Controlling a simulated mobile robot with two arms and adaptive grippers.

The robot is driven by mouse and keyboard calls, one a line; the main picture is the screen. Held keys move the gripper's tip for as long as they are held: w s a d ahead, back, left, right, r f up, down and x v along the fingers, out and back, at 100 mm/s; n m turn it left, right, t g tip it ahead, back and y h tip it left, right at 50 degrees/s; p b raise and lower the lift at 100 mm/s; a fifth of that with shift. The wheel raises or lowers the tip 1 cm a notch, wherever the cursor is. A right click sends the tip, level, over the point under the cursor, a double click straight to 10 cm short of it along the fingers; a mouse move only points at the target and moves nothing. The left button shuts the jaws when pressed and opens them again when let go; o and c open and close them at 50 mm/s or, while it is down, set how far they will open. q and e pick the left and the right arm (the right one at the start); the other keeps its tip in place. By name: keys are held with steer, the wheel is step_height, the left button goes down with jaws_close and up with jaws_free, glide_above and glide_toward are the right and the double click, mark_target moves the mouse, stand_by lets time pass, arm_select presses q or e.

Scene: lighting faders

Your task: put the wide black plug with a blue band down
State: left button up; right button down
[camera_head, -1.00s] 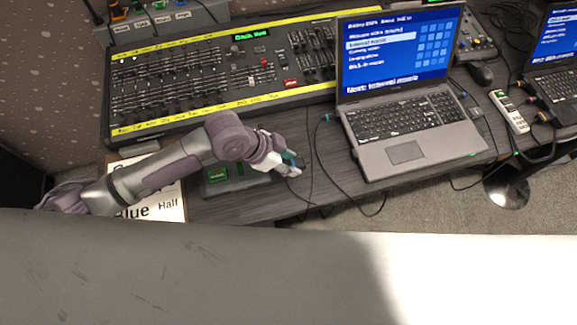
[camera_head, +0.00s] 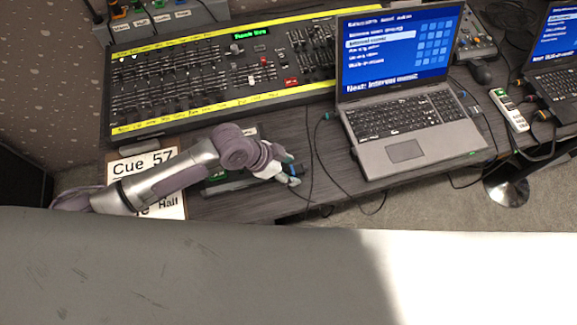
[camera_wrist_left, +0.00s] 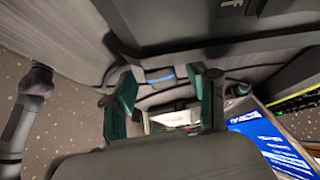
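The wide black plug with a blue band (camera_wrist_left: 161,78) shows in the left wrist view between my left gripper's fingertips (camera_wrist_left: 162,82). The green-padded fingers stand well apart, one at each end of it, and seem to touch it. In the head view my left gripper (camera_head: 288,172) is low over the front part of the desk, left of the laptop. The plug cannot be made out clearly there. Whether it touches the desk is hidden.
The fader console (camera_head: 215,85) stands behind my left arm. An open laptop (camera_head: 410,130) is to the right, with a dark cable (camera_head: 310,150) between it and the gripper. The desk's front edge is close.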

arm_select(q)
steer(key=shift+r, duration=0.3)
steer(key=shift+a+r, duration=0.2)
steer(key=shift+r, duration=0.1)
steer(key=v, duration=1.1)
steer(key=shift+a, duration=0.15)
steer(key=shift+r, duration=0.1)
